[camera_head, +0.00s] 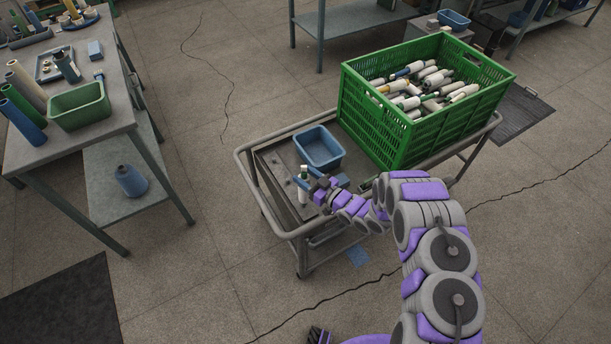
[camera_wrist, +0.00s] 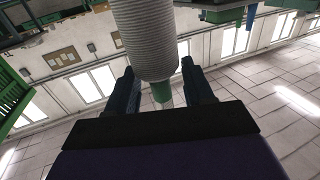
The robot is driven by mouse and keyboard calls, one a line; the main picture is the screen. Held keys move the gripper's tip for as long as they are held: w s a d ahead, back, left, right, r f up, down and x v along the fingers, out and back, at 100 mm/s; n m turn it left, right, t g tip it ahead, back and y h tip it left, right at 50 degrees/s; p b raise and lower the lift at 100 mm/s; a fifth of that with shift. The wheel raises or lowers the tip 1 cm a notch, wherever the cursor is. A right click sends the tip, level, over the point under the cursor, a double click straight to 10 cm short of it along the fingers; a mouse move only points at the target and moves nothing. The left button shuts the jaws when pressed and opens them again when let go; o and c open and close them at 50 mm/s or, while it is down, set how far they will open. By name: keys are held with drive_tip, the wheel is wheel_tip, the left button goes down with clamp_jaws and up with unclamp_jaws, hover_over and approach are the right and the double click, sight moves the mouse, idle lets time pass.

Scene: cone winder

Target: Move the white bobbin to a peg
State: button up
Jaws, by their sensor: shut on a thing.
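The white bobbin (camera_head: 303,196) stands roughly upright in my gripper (camera_head: 304,183), at the left end of the cart. In the wrist view the bobbin (camera_wrist: 147,40) is a pale wound cylinder with a green end (camera_wrist: 161,92), between the two dark fingers of my gripper (camera_wrist: 158,72). My gripper is shut on it. In the head view the fingers cover the bobbin's middle. I cannot tell whether its lower end touches the cart. Small dark spots (camera_head: 284,171) show on the cart top near the bobbin; I cannot tell whether they are pegs.
The grey cart (camera_head: 283,234) carries a blue bin (camera_head: 319,147) just behind my gripper and a green crate (camera_head: 375,128) full of bobbins at the right. A workbench (camera_head: 103,118) with cones and a green bin (camera_head: 80,106) stands at the left. Open floor lies between them.

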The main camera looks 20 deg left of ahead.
drive_tip(key=shift+a+f, duration=0.15)
drive_tip(key=shift+f, duration=0.2)
drive_tip(key=shift+f+b, duration=0.65)
drive_tip(key=shift+f, duration=0.65)
idle(0.4)
drive_tip(key=o, duration=1)
drive_tip(key=p+v, duration=0.2)
drive_tip(key=v, duration=1.5)
drive_tip(key=shift+d+p, duration=0.3)
drive_tip(key=shift+p, duration=0.05)
